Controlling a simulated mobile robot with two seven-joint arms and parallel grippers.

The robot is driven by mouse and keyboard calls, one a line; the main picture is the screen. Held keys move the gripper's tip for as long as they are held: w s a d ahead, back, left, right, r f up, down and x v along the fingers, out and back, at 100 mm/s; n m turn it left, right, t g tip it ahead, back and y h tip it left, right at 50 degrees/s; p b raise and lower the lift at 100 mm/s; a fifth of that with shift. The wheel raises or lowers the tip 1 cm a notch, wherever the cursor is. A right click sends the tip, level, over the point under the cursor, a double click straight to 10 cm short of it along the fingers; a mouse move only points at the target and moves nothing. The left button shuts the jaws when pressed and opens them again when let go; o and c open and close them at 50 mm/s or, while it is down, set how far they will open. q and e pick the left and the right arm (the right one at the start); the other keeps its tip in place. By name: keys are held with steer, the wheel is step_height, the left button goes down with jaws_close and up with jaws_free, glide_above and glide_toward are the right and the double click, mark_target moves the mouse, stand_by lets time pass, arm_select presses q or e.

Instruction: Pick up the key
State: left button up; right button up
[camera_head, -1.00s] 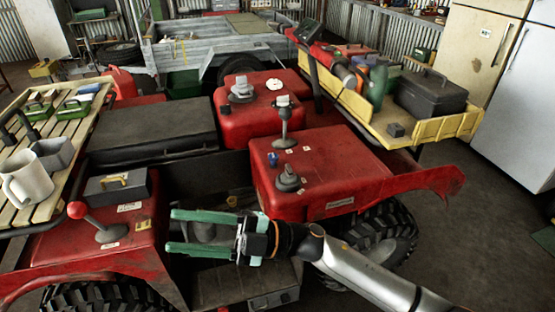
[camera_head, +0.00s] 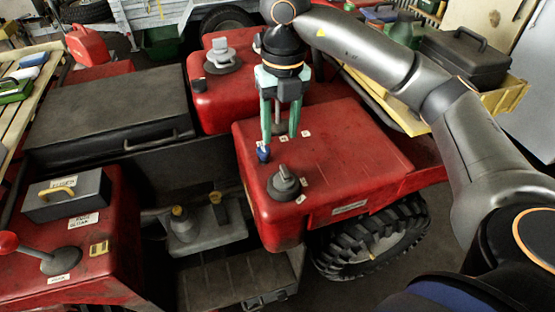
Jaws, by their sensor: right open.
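A small blue piece (camera_head: 263,153), which looks like the key, stands on the red panel (camera_head: 345,160) of the vehicle, beside a small white label. It is too small to make out its shape well. My right gripper (camera_head: 280,138) points down over this panel, with its two green fingers apart and nothing seen between them. Its left fingertip is just above the blue piece in the picture; I cannot tell whether they touch. My left gripper is out of view.
A dark grey knob (camera_head: 284,184) stands on the panel close to the blue piece. A grey lever base (camera_head: 221,58) is on the red box behind. A red-knobbed lever (camera_head: 50,258) and a grey box (camera_head: 68,194) are at the left.

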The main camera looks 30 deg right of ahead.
mark_target(284, 169)
steer(key=f, duration=0.2)
steer(key=f+b, duration=0.1)
steer(key=f, duration=0.1)
steer(key=d+f, duration=0.1)
steer(key=f, duration=0.1)
steer(key=shift+w+f, duration=0.1)
steer(key=shift+f, duration=0.3)
steer(key=f, duration=0.5)
steer(key=shift+s+a, duration=0.1)
steer(key=shift+s, duration=0.25)
jaws_close()
